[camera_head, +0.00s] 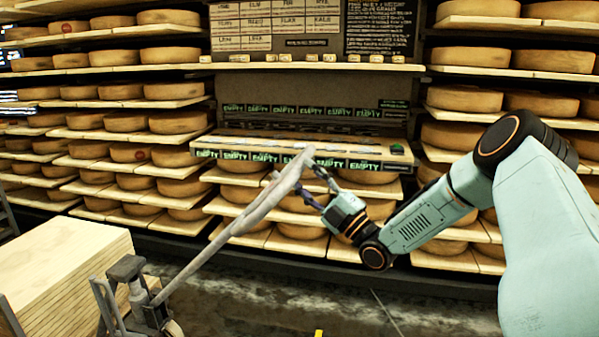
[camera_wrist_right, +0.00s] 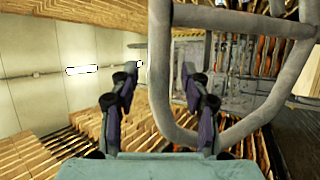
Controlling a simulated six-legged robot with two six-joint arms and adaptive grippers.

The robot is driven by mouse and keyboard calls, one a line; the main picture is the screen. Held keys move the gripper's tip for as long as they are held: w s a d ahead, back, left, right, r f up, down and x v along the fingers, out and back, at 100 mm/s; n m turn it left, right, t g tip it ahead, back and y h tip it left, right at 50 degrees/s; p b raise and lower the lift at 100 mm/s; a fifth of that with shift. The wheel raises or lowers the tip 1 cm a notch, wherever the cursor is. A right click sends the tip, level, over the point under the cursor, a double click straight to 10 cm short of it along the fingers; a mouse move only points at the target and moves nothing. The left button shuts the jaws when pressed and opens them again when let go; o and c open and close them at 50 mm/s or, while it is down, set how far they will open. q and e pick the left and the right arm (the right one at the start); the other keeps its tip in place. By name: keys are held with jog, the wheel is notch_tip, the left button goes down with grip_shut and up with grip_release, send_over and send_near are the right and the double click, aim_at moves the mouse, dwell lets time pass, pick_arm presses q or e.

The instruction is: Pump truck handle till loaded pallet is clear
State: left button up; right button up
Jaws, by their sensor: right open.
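The pallet truck's grey handle (camera_head: 236,228) slants up and right from the truck's pump base (camera_head: 150,308) at lower left. Its looped grip end fills much of the right wrist view (camera_wrist_right: 230,18). My right gripper (camera_head: 311,181) is beside the upper end of the handle, its jaws open. In the right wrist view (camera_wrist_right: 158,78), one side bar of the loop appears between the spread fingers; I cannot tell whether they touch it. A stack of pale boards (camera_head: 62,272) stands by the truck at lower left; the pallet's underside and forks are hidden. My left gripper is out of view.
Shelves of cheese wheels (camera_head: 175,123) line the wall on both sides. A central shelf with green "EMPTY" labels (camera_head: 300,150) stands behind the handle, below a dark board (camera_head: 290,25). Bare floor (camera_head: 270,300) shows at bottom centre.

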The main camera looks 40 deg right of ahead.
jog(key=shift+v, duration=2.25)
